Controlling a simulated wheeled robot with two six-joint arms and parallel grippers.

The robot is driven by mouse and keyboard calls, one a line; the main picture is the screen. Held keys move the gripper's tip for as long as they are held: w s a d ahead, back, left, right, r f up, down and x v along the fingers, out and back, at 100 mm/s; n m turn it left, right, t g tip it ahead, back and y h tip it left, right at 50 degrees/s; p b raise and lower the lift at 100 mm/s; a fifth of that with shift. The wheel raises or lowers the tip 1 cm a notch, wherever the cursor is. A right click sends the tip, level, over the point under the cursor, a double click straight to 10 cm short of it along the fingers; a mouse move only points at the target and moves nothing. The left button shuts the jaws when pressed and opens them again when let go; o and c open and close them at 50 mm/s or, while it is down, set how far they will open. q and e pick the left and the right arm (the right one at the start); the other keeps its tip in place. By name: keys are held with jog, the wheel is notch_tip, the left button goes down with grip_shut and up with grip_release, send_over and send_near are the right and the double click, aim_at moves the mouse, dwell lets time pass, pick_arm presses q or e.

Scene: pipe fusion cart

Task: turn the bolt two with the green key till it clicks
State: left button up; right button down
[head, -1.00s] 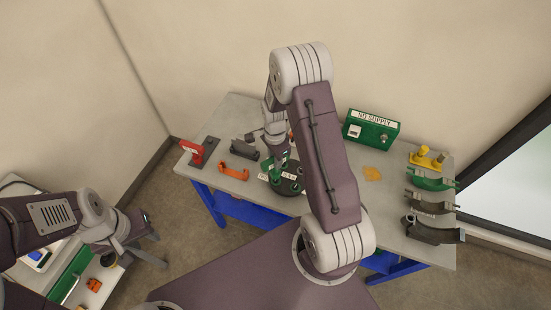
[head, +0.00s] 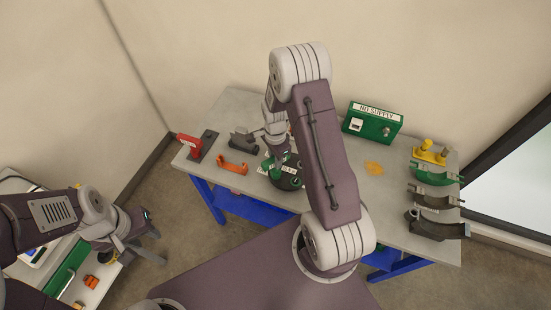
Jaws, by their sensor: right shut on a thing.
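The green key (head: 269,165) stands at the dark round bolt fixture (head: 289,183) in the middle of the table. My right gripper (head: 272,151) is shut on the green key, above the left side of the fixture. The bolts are small here, and my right arm covers part of the fixture, so I cannot tell which bolt the key touches. White labels show on the fixture, partly hidden. My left gripper (head: 150,245) is at the lower left, away from the table and beside the white side cart. Its fingers are apart and nothing shows between them.
On the table (head: 225,124) are a red-handled tool (head: 190,144), an orange clamp (head: 232,166) and a dark block (head: 243,140). A green NO SUPPLY box (head: 372,124) stands at the back. Yellow (head: 430,154), green and dark curved parts line the right end. A white side cart (head: 98,275) is at lower left.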

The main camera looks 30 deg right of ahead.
jog(key=shift+f, duration=0.25)
jog(key=shift+m, duration=1.2)
jog(key=shift+n, duration=0.6)
jog(key=shift+r+p, duration=1.65)
jog(key=shift+r, duration=0.4)
jog(key=shift+r+p, duration=0.85)
jog(key=shift+r, duration=0.2)
